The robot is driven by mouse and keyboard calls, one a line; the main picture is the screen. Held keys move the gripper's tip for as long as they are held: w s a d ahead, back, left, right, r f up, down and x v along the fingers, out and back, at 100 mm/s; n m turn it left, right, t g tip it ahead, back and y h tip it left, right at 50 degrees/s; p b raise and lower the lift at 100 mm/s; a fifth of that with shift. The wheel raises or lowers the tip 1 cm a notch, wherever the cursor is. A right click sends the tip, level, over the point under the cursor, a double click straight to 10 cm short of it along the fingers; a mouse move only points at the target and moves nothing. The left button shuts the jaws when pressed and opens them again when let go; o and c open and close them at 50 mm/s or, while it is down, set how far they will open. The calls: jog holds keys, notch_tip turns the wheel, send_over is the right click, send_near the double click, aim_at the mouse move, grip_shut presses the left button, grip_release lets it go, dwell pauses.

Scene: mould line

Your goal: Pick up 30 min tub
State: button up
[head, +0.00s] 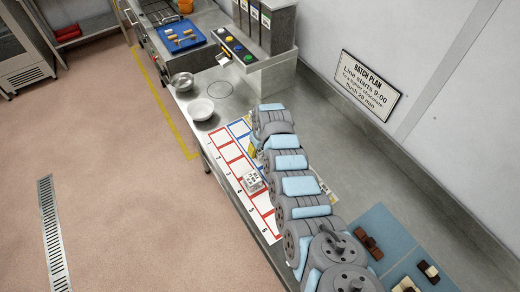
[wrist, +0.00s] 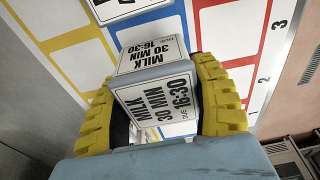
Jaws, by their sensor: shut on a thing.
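The 30 min tub (wrist: 158,100) is a small box with white labels reading "MILK 30 MIN 16:30" and a grey edge, seen in the wrist view. My gripper (wrist: 165,105) has ridged yellow fingers, one on each side of the tub, and is shut on it. The tub is over the mat with coloured frames (wrist: 228,30); I cannot tell how far above it. In the head view a bit of my yellow gripper (head: 254,148) shows beside the arm, over the mat, and the tub is hidden.
A small white patterned block (head: 252,182) sits on the red numbered row. Two bowls (head: 200,109) stand farther back on the steel counter. Chocolate-coloured pieces lie on a blue mat (head: 382,228) at right.

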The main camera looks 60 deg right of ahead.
jog(key=shift+s+a+r, duration=0.35)
jog(key=shift+s+r, duration=0.1)
jog(key=shift+r, duration=0.2)
jog(key=s+a+r+p, duration=0.6)
jog(key=s+a+r, duration=0.2)
jog(key=a, duration=0.1)
notch_tip(320, 180, up, 7)
jog(key=p, duration=0.7)
jog(key=shift+s+d, duration=0.15)
jog(key=shift+s, duration=0.05)
jog(key=shift+f, duration=0.15)
